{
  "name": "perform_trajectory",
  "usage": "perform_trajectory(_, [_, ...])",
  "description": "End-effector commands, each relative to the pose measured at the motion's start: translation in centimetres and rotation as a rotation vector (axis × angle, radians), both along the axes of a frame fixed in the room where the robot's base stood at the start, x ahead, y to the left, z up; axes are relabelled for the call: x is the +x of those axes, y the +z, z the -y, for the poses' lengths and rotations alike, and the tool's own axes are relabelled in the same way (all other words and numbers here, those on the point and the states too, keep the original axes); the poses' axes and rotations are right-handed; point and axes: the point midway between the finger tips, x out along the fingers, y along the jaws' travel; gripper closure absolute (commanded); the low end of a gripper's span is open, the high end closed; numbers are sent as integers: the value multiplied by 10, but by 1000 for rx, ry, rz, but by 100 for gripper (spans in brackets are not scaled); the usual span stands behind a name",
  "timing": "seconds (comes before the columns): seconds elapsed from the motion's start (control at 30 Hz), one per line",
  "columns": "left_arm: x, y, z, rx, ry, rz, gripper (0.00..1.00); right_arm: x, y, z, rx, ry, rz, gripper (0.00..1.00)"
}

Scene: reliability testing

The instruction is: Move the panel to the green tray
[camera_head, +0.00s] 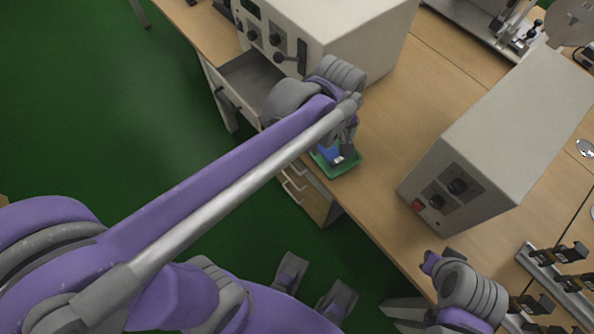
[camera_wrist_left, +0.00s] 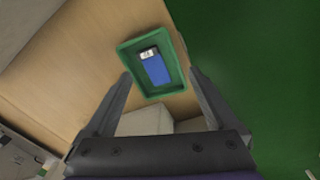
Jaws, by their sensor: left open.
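A green tray (camera_head: 350,166) sits at the near left edge of the wooden table. The blue panel (camera_head: 330,154), with a silver and black end, lies inside the tray; it shows whole in the left wrist view (camera_wrist_left: 157,70). My left gripper (camera_head: 346,150) is over the tray, partly hidden by its own wrist. In the left wrist view its two fingers are apart and empty, with the panel and tray (camera_wrist_left: 183,72) showing beyond and between them.
A beige instrument box (camera_head: 330,30) with knobs stands behind the left arm. A second beige box (camera_head: 500,140) stands to the right. Black fixtures on a metal rail (camera_head: 560,280) are at the lower right. The table between the boxes (camera_head: 405,115) is clear.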

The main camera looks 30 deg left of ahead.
Motion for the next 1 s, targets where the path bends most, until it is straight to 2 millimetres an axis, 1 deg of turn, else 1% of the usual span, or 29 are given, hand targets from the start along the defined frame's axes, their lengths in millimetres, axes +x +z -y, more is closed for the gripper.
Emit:
perform_trajectory(0.03, [-21, -3, -9, 11, -95, 42, 9, 0, 0, 0, 0, 0, 0, 100])
perform_trajectory(0.1, [-43, -8, -18, 38, -244, 106, 9, 0, 0, 0, 0, 0, 0, 100])
perform_trajectory(0.2, [-71, -19, -29, 94, -444, 188, 9, 0, 0, 0, 0, 0, 0, 100])
perform_trajectory(0.3, [-93, -31, -37, 154, -605, 250, 9, 0, 0, 0, 0, 0, 0, 100])
perform_trajectory(0.4, [-107, -40, -41, 203, -716, 289, 9, 0, 0, 0, 0, 0, 0, 100])
perform_trajectory(0.5, [-113, -45, -43, 232, -776, 307, 9, 0, 0, 0, 0, 0, 0, 100])
perform_trajectory(0.6, [-115, -46, -44, 242, -795, 314, 9, 0, 0, 0, 0, 0, 0, 100])
perform_trajectory(1.0, [-114, -46, -44, 241, -794, 312, 9, 0, 0, 0, 0, 0, 0, 100])
